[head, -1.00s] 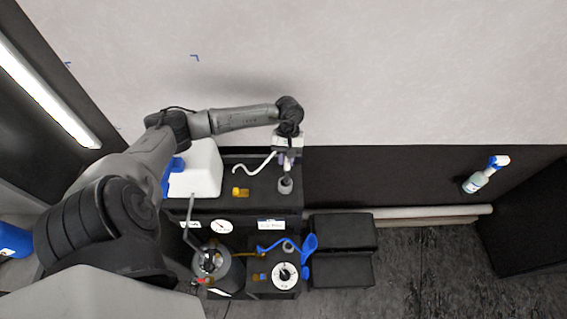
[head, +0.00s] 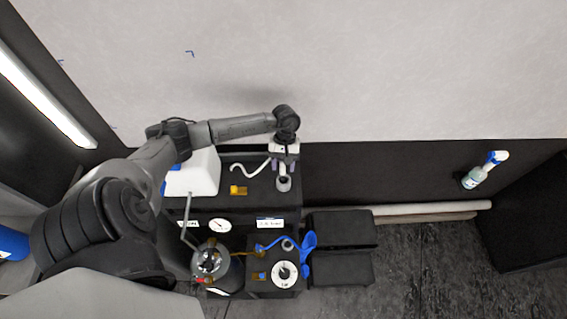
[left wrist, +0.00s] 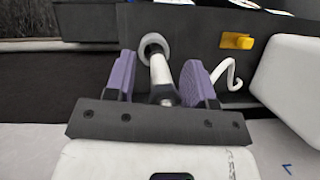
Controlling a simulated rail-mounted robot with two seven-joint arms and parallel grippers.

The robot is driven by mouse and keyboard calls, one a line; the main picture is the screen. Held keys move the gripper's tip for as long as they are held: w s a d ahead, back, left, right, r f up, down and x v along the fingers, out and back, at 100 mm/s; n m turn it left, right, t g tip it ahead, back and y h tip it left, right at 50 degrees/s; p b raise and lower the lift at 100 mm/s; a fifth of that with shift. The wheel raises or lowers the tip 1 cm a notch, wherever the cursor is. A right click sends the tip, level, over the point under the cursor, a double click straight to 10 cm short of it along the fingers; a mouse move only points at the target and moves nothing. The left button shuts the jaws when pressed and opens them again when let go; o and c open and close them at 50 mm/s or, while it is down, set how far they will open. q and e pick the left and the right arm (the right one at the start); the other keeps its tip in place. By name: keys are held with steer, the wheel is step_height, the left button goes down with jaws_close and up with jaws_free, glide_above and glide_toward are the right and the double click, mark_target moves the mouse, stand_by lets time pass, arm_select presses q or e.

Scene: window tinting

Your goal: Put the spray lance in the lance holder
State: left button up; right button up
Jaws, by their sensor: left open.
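The spray lance (left wrist: 160,78) is a pale tube with a dark upper part. It stands with its lower end in the round grey lance holder (left wrist: 153,45), which sits on the black cart top and also shows in the head view (head: 284,184). My left gripper (head: 284,166) is above the holder. In the left wrist view its purple fingers (left wrist: 160,68) are spread on both sides of the lance, with a gap on each side. How deep the lance sits is hidden. My right gripper is not in view.
On the cart top a white container (head: 197,172), a yellow block (head: 238,190) and a curved white hose (head: 249,170) lie left of the holder. A pressure tank (head: 210,262) and blue tools (head: 309,240) are below. Black boxes (head: 341,230) stand at right. A pale wall is behind.

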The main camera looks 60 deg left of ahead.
arm_select(q)
steer(key=shift+r, duration=0.1)
steer(key=b+v, duration=0.4)
steer(key=v, duration=0.8)
